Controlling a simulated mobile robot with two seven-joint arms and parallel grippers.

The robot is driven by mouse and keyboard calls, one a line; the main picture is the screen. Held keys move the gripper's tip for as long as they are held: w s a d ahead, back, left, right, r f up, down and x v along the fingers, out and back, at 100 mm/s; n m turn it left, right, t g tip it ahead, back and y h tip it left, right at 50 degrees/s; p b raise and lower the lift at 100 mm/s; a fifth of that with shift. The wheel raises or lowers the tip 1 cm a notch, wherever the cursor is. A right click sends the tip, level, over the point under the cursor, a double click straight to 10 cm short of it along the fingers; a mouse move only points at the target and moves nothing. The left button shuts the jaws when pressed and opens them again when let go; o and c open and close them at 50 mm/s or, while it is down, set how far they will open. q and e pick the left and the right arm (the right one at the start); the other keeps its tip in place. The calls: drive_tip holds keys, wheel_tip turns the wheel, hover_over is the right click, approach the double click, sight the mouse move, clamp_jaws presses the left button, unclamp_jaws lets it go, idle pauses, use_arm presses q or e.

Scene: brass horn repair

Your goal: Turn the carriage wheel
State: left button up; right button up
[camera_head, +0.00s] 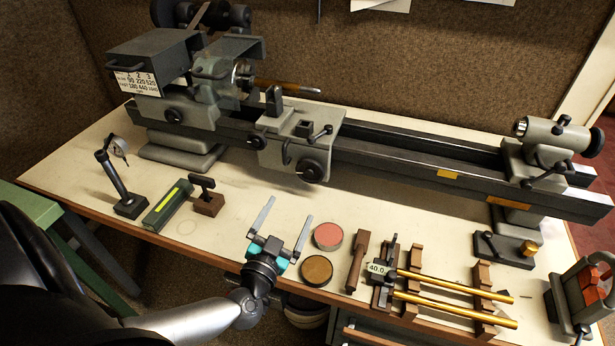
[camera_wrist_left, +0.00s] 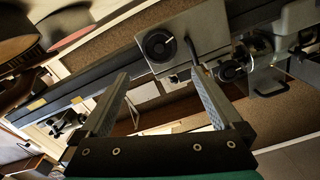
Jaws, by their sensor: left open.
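In the left wrist view the wheel (camera_wrist_left: 158,45) shows just beyond and between the fingertips, on the grey apron. My left gripper (camera_head: 289,209) is open and empty, with its two long grey fingers spread and pointing toward the lathe. It is in front of the wheel and apart from it. The fingers also show in the left wrist view (camera_wrist_left: 159,76). My right gripper is in neither view.
A red-topped tin (camera_head: 328,236) and a brown-topped tin (camera_head: 317,269) stand close right of my gripper. Farther right is a wooden rack (camera_head: 410,308) with brass tubes. A green box (camera_head: 168,204) and a dial gauge stand (camera_head: 130,204) are at left. Bench (camera_head: 235,187) before the wheel is clear.

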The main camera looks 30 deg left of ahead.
sight(309, 172)
use_arm(q)
drive_tip(key=b+x, duration=0.3)
drive_tip(key=x, duration=1)
drive_tip(key=shift+w+d, duration=0.1)
drive_tip(key=c, duration=1)
